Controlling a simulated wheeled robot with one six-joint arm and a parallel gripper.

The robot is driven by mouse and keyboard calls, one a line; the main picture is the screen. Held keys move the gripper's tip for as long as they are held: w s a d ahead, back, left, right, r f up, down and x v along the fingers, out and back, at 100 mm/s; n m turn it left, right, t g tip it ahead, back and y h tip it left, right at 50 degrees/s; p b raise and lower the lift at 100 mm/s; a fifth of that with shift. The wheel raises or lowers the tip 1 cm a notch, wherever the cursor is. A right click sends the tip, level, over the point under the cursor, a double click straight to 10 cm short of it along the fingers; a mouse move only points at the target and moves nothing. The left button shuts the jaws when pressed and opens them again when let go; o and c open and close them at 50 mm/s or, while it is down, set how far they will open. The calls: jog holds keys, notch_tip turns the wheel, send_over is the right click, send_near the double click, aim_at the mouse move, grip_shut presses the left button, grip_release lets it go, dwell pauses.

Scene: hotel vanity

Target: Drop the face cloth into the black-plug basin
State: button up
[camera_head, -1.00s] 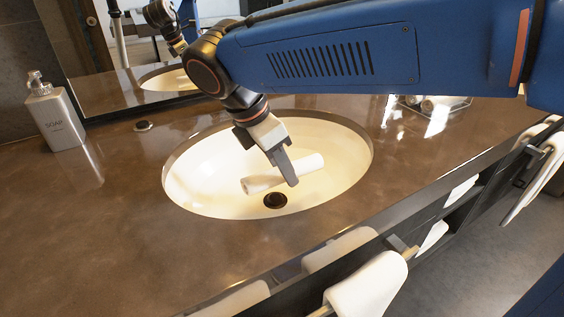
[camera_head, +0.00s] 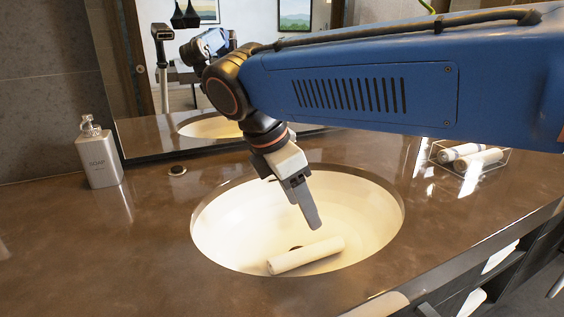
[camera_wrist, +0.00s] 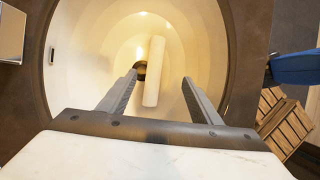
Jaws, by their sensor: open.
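The rolled white face cloth (camera_head: 306,256) lies in the bottom of the oval basin (camera_head: 222,222), beside the dark plug (camera_head: 296,248), which it partly hides in the head view. In the wrist view the cloth (camera_wrist: 155,72) lies just right of the black plug (camera_wrist: 140,70). My gripper (camera_head: 312,226) is above the basin, pointing down. In the wrist view its two fingers (camera_wrist: 159,82) are spread wide, with the cloth below and between them, apart from both.
A soap dispenser (camera_head: 98,153) stands on the brown counter (camera_head: 120,235) at the left. A clear tray (camera_head: 436,160) with rolled cloths (camera_head: 478,160) stands at the right. A mirror (camera_head: 150,125) rises behind the basin. The front counter is clear.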

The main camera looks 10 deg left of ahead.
jog(key=v, duration=1.1)
jog(key=shift+r, duration=0.2)
dwell(0.4)
